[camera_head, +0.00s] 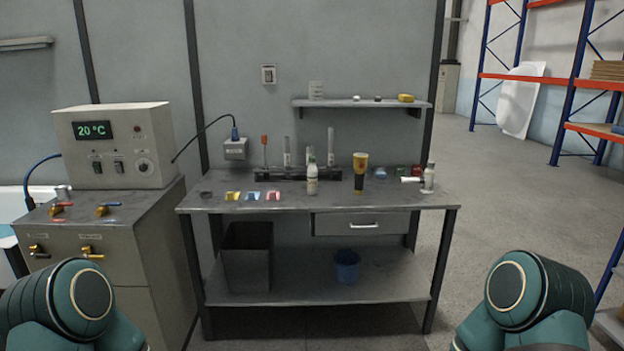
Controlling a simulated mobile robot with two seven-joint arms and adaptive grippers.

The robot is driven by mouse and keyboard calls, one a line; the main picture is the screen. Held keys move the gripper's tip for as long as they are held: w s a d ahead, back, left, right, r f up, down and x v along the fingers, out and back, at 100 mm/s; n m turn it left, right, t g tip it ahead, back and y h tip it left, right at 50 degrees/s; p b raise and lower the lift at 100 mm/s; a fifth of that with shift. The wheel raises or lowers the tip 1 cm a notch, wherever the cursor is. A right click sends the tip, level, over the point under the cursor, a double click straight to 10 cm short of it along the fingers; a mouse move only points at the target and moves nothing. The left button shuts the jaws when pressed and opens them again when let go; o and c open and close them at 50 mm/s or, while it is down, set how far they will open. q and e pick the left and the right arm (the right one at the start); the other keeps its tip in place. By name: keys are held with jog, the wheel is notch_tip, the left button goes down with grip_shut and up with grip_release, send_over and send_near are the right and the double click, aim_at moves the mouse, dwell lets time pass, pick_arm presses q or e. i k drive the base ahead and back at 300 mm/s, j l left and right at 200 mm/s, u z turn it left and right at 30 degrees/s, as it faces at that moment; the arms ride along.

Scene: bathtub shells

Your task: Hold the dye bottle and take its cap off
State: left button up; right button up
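Several upright containers stand on the grey workbench (400,198); I cannot tell for certain which is the dye bottle. A pale bottle with a narrow neck (312,182) stands near the middle, its top looking greenish and closed. Neither gripper is in view; only rounded green parts of my arms show at the bottom corners, well short of the bench.
A dark rack with upright tools (275,174) stands behind the bottles. Yellow, blue and red packets (252,196) lie front left. A wall shelf (340,103) hangs above. A control cabinet (118,146) stands left. A dark bin (248,262) and blue bucket (347,267) sit below.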

aim_at(312, 170)
jog(key=i+l+u, duration=0.1)
jog(key=i+l, duration=0.15)
jog(key=i, duration=0.25)
jog(key=i+l+u, duration=0.15)
jog(key=i, duration=0.3)
jog(key=i+l+u, duration=0.1)
jog(key=i+l, duration=0.35)
